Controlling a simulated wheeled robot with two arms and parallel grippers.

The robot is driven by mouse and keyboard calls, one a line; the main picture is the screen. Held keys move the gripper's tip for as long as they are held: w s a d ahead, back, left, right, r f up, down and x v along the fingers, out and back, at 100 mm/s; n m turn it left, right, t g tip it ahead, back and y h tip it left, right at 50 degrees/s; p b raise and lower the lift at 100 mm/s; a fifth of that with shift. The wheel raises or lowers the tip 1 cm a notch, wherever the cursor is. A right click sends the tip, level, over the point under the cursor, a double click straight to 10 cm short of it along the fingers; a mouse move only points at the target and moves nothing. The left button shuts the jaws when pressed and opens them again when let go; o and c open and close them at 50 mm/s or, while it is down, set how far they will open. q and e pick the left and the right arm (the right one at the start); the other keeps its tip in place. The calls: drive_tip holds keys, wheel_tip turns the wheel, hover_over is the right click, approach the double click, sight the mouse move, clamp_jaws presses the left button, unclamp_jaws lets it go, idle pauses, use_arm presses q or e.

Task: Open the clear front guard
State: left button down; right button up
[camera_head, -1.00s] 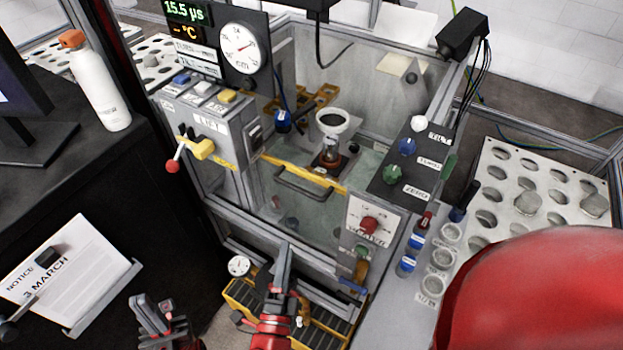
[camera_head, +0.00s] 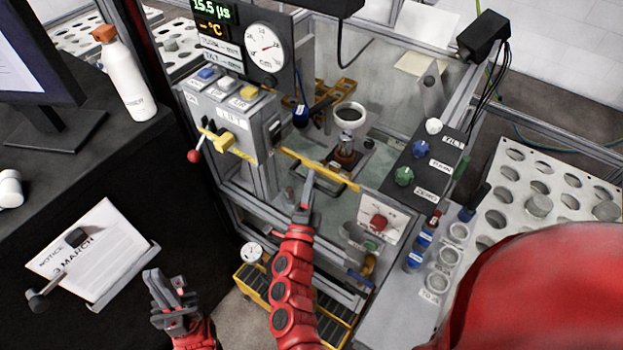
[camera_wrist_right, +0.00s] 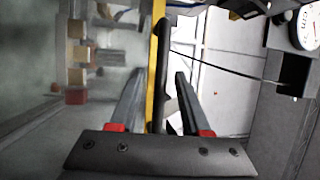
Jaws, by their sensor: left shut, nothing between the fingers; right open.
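The clear front guard (camera_head: 338,177) shows by its yellow top edge, low across the front of the machine. The yellow edge (camera_wrist_right: 157,50) runs upright in the right wrist view, with a dark handle bar (camera_wrist_right: 164,85) beside it. My left gripper (camera_head: 168,285) is shut and empty, low at the left, away from the guard.
A control box (camera_head: 225,115) with a red-knobbed lever (camera_head: 195,156) stands left of the guard. A knob panel (camera_head: 418,165) and small vials (camera_head: 418,250) are at its right. A yellow step (camera_head: 255,280) is below. A clipboard notice (camera_head: 95,250) lies at the left.

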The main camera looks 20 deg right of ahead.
drive_tip(key=shift+w+d, duration=0.1)
drive_tip(key=shift+w, duration=0.05)
drive_tip(key=shift+c, duration=0.2)
clamp_jaws()
idle(1.2)
